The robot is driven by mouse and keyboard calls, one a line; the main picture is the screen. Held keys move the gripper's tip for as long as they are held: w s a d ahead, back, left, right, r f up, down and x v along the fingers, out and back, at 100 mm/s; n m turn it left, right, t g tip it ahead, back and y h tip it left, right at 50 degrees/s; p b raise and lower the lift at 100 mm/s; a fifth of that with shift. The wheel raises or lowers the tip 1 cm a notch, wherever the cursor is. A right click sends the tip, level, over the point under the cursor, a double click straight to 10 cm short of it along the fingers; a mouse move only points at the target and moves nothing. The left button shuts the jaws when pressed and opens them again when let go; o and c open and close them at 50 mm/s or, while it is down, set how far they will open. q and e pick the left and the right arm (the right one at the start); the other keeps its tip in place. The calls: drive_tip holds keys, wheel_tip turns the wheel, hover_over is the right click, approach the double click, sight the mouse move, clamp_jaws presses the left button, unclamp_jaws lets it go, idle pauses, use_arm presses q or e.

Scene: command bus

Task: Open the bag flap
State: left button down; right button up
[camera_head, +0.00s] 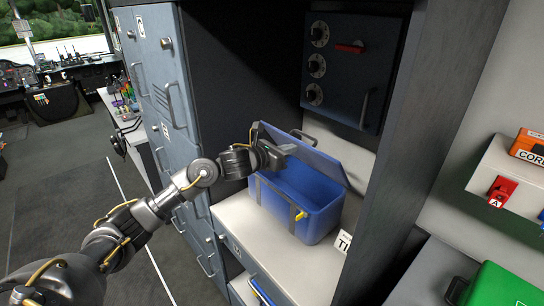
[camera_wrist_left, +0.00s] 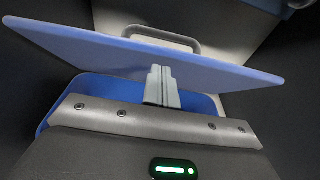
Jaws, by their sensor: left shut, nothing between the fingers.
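The blue bag (camera_head: 292,205) stands on a light shelf inside the dark cabinet bay. Its flap (camera_head: 310,158) is raised and tilted, and the bag's blue inside shows beneath it. A dark handle sits behind the flap. My left gripper (camera_head: 282,153) is at the left part of the flap, above the bag's opening. In the left wrist view the shut fingers (camera_wrist_left: 161,84) point at the underside of the flap (camera_wrist_left: 150,54), with their tips at or very near it. The fingers hold nothing. My right gripper is in neither view.
A safe-like panel (camera_head: 346,65) with dials and a red handle hangs above the bag. Blue-grey lockers (camera_head: 165,75) stand on the left. A "TI" card (camera_head: 343,241) is at the shelf's front right. A green case (camera_head: 498,287) lies lower right.

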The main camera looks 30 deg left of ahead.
sight(305, 135)
use_arm(q)
drive_tip(key=w+r, duration=0.1)
drive_tip(key=w+d+r, duration=0.1)
drive_tip(key=w+r, duration=0.1)
drive_tip(key=shift+w+d, duration=0.15)
drive_tip(key=shift+d, duration=0.2)
drive_tip(key=shift+w+d+g+y, duration=0.25)
drive_tip(key=shift+w+g+y, duration=0.05)
drive_tip(key=shift+w+g, duration=0.3)
drive_tip(key=shift+w+d+r, duration=0.25)
drive_tip(key=shift+w+r, duration=0.05)
drive_tip(key=shift+w, duration=0.3)
drive_tip(key=shift+b, duration=0.3)
